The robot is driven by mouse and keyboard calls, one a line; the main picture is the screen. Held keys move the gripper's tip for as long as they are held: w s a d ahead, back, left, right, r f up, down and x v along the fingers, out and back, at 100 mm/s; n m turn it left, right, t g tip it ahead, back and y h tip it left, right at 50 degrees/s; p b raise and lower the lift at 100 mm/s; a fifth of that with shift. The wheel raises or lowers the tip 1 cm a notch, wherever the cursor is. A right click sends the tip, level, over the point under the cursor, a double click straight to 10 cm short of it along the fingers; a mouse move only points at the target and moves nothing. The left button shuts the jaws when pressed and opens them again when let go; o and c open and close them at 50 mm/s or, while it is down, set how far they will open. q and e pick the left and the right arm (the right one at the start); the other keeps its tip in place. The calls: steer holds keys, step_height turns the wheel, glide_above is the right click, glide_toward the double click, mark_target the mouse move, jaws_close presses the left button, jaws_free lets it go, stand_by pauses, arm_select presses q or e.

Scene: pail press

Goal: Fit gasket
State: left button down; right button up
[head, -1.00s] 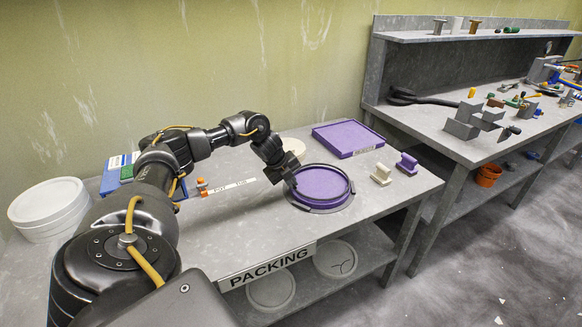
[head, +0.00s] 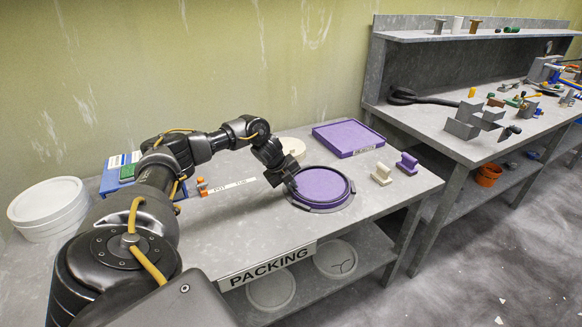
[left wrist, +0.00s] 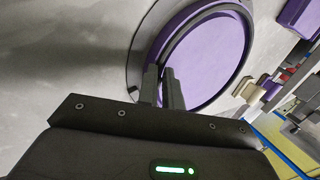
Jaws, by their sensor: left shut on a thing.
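A purple disc (head: 320,184) lies on the packing bench (head: 250,222) near its front edge. A thin dark ring, apparently the gasket (head: 351,180), runs around the disc's rim; it also shows in the left wrist view (left wrist: 247,32). A second dark curved edge shows outside it, below. My left gripper (head: 290,191) is shut on the ring at its left side. In the left wrist view its two fingers (left wrist: 163,76) meet the ring's edge. Whether the ring is fully seated all round is too small to tell. My right gripper is not in view.
A cream block (head: 381,174) and a purple block (head: 407,163) stand right of the disc. A purple tray (head: 347,138) and a cream disc (head: 293,147) lie behind. White lids (head: 48,204) are stacked at the left. The bench's front left is mostly clear.

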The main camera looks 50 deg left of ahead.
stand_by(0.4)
arm_select(q)
steer(key=shift+f, duration=0.3)
stand_by(0.7)
steer(key=c, duration=1.5)
jaws_free()
step_height(320, 180, up, 7)
steer(key=p, duration=0.7)
